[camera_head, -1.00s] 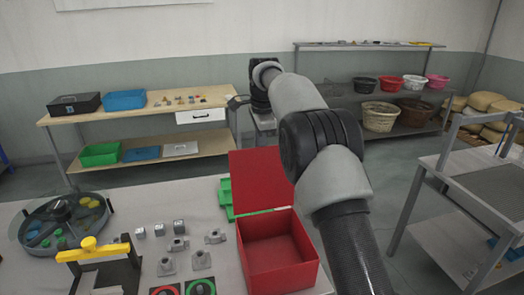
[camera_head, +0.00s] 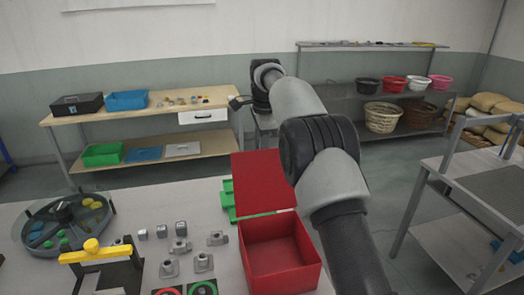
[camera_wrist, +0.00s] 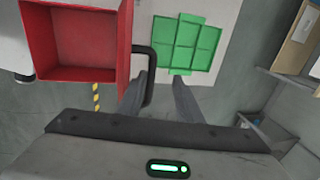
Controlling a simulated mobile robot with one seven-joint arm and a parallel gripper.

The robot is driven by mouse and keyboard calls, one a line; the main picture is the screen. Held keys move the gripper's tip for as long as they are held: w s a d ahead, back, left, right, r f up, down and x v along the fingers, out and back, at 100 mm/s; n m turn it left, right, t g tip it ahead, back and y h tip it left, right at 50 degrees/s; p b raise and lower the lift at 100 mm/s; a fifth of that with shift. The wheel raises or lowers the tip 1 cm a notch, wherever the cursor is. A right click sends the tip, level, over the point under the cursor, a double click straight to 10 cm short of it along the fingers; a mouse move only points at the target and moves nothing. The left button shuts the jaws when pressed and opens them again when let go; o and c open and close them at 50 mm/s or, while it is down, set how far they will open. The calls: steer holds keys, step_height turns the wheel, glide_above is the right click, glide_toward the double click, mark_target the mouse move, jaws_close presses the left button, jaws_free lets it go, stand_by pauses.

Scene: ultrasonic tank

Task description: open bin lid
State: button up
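A red bin (camera_head: 279,275) stands at the right end of the near table. Its red lid (camera_head: 262,186) is raised at the back, leaving the inside in sight; the bin looks empty. In the wrist view, an open, box-shaped red part (camera_wrist: 80,73) fills the upper left. A black handle loop (camera_wrist: 151,75) sits at its right side. My gripper (camera_wrist: 161,76) is open, its two fingers apart. The left finger is close to the loop; I cannot tell whether they touch. In the head view, my arm hides part of the bin's right side.
A green tray (camera_wrist: 187,44) lies beside the red bin. Metal parts (camera_head: 180,246), a round divided tray (camera_head: 65,222) and a yellow-handled fixture (camera_head: 93,251) stand on the near table's left. A wooden bench (camera_head: 60,120) stands behind; a grey cart (camera_head: 464,205) stands right.

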steer(key=shift+f, duration=0.65)
step_height(320, 180, up, 13)
steer(key=s, duration=0.2)
steer(key=shift+s+d, duration=0.25)
steer(key=shift+d, duration=0.1)
